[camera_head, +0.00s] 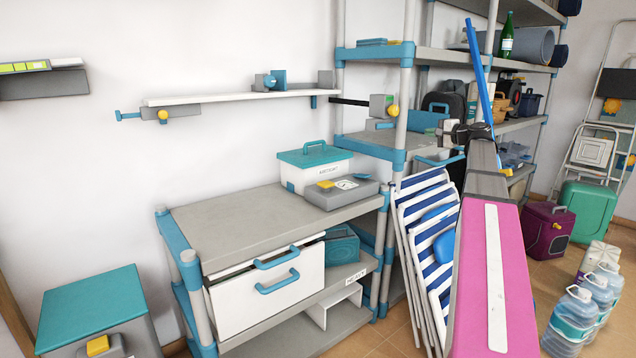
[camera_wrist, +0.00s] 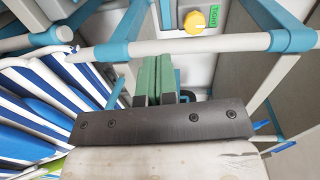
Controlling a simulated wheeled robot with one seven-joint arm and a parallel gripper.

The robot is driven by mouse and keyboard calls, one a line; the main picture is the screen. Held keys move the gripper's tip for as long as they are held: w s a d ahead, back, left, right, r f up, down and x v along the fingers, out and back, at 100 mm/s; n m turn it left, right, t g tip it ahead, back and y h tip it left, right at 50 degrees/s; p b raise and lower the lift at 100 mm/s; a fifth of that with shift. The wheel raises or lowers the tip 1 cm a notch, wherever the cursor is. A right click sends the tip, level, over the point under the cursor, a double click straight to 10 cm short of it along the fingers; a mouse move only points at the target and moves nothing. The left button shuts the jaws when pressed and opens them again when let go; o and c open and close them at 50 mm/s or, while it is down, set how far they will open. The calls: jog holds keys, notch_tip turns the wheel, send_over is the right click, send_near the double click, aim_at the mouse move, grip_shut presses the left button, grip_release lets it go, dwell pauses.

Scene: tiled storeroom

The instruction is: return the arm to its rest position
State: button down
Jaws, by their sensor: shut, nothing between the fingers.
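My arm (camera_head: 487,260) reaches away from the bottom right of the head view, its pink link in front. It ends in dark parts near the grey and blue shelving; my fingertips cannot be made out there. In the wrist view my gripper (camera_wrist: 158,66) shows as green fingers close together, shut and empty. They point toward a shelf rail (camera_wrist: 210,45) with blue joints. From this view I cannot tell whether they touch it.
A blue-and-white striped folding chair (camera_head: 422,235) stands close left of my arm. The shelving (camera_head: 385,150) rises behind it. A drawer cabinet (camera_head: 260,220) carries a teal-lidded box (camera_head: 305,175) and a grey case (camera_head: 340,195). Water bottles (camera_head: 570,320) stand on the floor at right.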

jog(key=s+a+f+n+g+h, duration=0.1)
jog(key=s+a+f+g, duration=0.3)
jog(key=f, duration=0.7)
jog(key=s+a+f+n+g+h, duration=0.1)
jog(key=s+a+f+n+h, duration=0.1)
jog(key=a+f, duration=0.6)
jog(key=s+a+f+n+g+h, duration=0.1)
jog(key=s+a+f+g, duration=0.15)
jog(key=f, duration=1.05)
jog(key=s+a+f+n+g+h, duration=0.2)
jog(key=s+a+f+n+h, duration=0.1)
jog(key=s+f, duration=0.7)
jog(key=s+a+f+n+g+h, duration=0.3)
jog(key=s+a+f, duration=0.1)
jog(key=s+f, duration=0.6)
jog(key=shift+s+f+g+h, duration=0.3)
jog(key=shift+s+f+g, duration=0.05)
jog(key=shift+s, duration=0.6)
